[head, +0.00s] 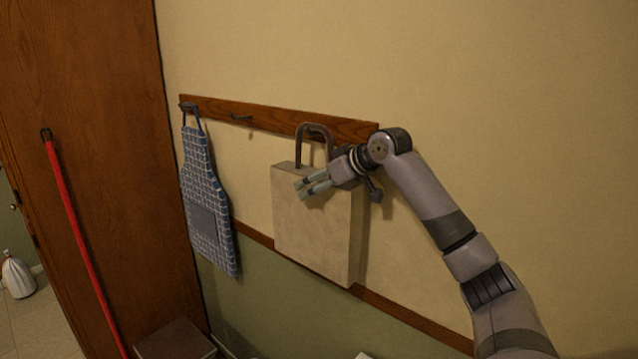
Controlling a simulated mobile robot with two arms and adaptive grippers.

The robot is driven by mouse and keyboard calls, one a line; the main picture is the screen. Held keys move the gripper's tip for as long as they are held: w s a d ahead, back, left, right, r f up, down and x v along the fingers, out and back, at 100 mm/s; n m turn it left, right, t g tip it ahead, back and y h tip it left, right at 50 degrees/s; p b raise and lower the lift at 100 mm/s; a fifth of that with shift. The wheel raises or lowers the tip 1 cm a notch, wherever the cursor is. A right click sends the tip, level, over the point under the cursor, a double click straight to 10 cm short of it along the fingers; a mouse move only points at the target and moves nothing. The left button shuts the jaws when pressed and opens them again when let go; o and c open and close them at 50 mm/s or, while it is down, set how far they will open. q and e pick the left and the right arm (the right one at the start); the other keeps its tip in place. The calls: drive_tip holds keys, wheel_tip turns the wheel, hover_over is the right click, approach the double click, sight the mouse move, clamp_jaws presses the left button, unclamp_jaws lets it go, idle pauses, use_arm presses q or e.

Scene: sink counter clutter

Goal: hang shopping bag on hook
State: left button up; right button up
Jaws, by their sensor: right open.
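A beige shopping bag (310,240) with a brown looped handle (299,148) is upright against the wall at the wooden hook rail (275,117). The top of its handle overlaps the rail near the rail's right end; the hook behind it is hidden, so I cannot tell exactly how the handle sits on it. My right gripper (302,187) is open in front of the bag's upper part, its fingers pointing left. I cannot tell whether the fingers touch the bag. A bare dark hook (240,118) shows on the rail to the left. My left gripper is not in view.
A blue checked apron (205,195) hangs at the rail's left end. A red-handled pole (80,235) leans by the brown wooden door or cabinet (95,90). A dark box-like top (176,340) is at the bottom. The wall right of the rail is bare.

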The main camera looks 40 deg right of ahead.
drive_tip(key=shift+d+r, duration=0.1)
drive_tip(key=shift+d, duration=0.1)
drive_tip(key=shift+s+r, duration=0.1)
drive_tip(key=shift+s, duration=0.1)
drive_tip(key=v, duration=0.7)
drive_tip(key=shift+s+a, duration=0.1)
